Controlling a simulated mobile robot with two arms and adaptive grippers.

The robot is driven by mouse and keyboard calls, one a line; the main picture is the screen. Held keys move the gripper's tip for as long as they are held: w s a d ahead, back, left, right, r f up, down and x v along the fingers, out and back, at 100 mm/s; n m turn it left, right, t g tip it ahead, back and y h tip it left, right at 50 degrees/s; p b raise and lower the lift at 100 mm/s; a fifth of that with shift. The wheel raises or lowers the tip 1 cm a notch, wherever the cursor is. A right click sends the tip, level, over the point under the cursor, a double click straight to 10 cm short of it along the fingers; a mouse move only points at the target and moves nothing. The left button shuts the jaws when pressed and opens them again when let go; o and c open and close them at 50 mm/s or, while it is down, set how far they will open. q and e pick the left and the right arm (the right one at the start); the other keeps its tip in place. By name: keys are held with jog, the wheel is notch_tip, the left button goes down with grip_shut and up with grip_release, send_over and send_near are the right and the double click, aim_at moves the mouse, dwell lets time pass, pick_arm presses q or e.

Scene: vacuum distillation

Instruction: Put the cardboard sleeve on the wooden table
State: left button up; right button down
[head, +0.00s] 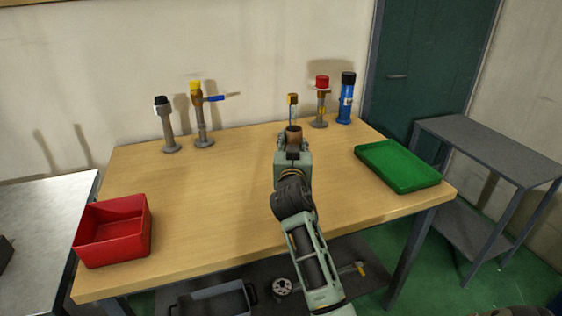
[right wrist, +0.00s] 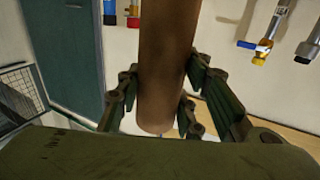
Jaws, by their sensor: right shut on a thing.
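The cardboard sleeve (head: 293,131) is a brown tube in my right gripper (head: 294,153), its end showing just above the jaws. In the right wrist view the sleeve (right wrist: 166,60) is a long brown cylinder between the fingers of the right gripper (right wrist: 160,98), which are shut on it. The wooden table (head: 215,215) spans the middle of the head view, and the gripper is over its right half. The gap between sleeve and tabletop cannot be told. My left gripper is not in view.
Red-topped (head: 321,100) and blue (head: 346,98) pieces stand at the back right, two more posts (head: 200,115) at the back left. A green tray (head: 398,167) lies right, a red bin (head: 113,230) left. The table's middle left is clear.

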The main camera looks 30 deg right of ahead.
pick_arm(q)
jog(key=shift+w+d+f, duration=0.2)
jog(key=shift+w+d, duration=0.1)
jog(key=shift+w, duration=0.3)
pick_arm(e)
jog(key=w+a+f, duration=0.1)
jog(key=w+f, duration=0.2)
jog(key=f, duration=0.3)
jog(key=shift+w+a, duration=0.15)
jog(key=shift+f+b, duration=0.2)
jog(key=shift+b, duration=0.25)
jog(key=c, duration=1.2)
grip_release()
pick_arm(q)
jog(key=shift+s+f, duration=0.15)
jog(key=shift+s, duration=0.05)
